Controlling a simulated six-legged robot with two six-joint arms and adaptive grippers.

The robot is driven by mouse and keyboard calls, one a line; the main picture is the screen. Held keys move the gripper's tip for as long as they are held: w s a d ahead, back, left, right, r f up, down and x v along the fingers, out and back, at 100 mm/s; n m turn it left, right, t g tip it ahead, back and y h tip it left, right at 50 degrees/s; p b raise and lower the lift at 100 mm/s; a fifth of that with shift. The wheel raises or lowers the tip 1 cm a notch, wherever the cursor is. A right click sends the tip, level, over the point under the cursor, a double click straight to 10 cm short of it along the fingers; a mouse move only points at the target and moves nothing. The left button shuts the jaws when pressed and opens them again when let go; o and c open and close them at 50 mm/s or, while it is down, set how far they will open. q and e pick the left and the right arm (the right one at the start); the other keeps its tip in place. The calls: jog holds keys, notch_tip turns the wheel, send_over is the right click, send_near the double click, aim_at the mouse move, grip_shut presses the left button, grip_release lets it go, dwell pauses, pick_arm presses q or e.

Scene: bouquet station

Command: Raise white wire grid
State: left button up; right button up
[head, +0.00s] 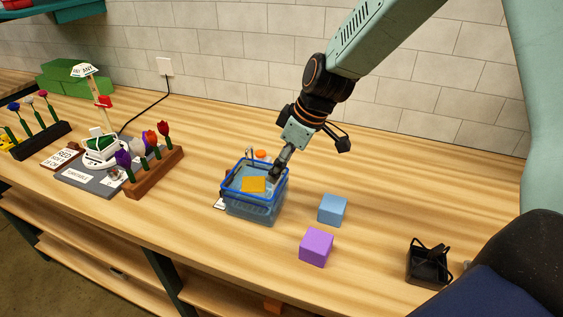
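I cannot make out a white wire grid for certain. A clear blue-rimmed tank (256,207) stands near the middle of the wooden table, with a flat orange-yellow block (253,184) showing inside it. The arm from the upper right carries my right gripper (275,173), pointing down at the tank's right back part, at or just inside the rim. Its fingertips are small and partly hidden, so I cannot tell whether it is open or holds anything. My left gripper is not in view.
A blue cube (332,210) and a purple cube (316,247) lie right of the tank. A black open-frame object (428,263) is at lower right. Flowers stand in a wooden rack (154,173) at left, near a grey board (90,178). The table behind the cubes is clear.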

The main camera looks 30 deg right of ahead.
jog(key=shift+w+f, duration=0.15)
jog(key=shift+w, duration=0.15)
jog(key=c, duration=0.5)
jog(key=shift+s+a, duration=0.1)
grip_shut()
